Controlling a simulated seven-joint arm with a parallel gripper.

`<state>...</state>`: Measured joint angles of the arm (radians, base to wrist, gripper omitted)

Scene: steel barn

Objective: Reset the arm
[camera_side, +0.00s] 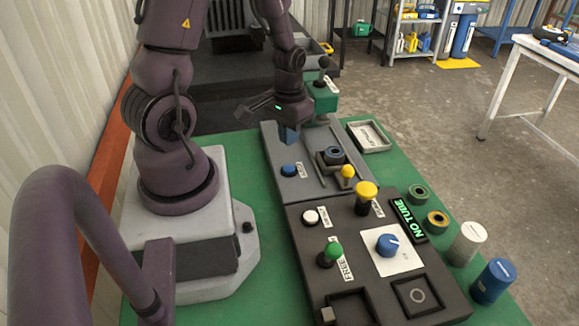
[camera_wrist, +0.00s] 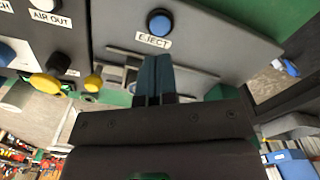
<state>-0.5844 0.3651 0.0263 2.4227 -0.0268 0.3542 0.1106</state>
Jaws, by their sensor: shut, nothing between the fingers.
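My gripper (camera_side: 289,136) hangs over the far part of the grey panel (camera_side: 297,190) in the side view. Its blue-teal fingers point down and hold nothing. In the wrist view the two fingers of my gripper (camera_wrist: 153,80) are pressed together, shut. The blue EJECT button (camera_wrist: 159,22) lies beyond the fingertips there. The same blue button (camera_side: 288,170) is below and nearer than the fingertips in the side view. The gap between the fingertips and the panel is hard to judge.
A dark control box (camera_side: 375,260) carries a yellow knob (camera_side: 366,190), green knob (camera_side: 331,252), white button (camera_side: 311,216) and blue dial (camera_side: 387,244). A green device (camera_side: 322,95) stands just beyond my gripper. Blue (camera_side: 493,282) and white (camera_side: 467,243) cylinders stand right. A grey tray (camera_side: 369,136) lies back right.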

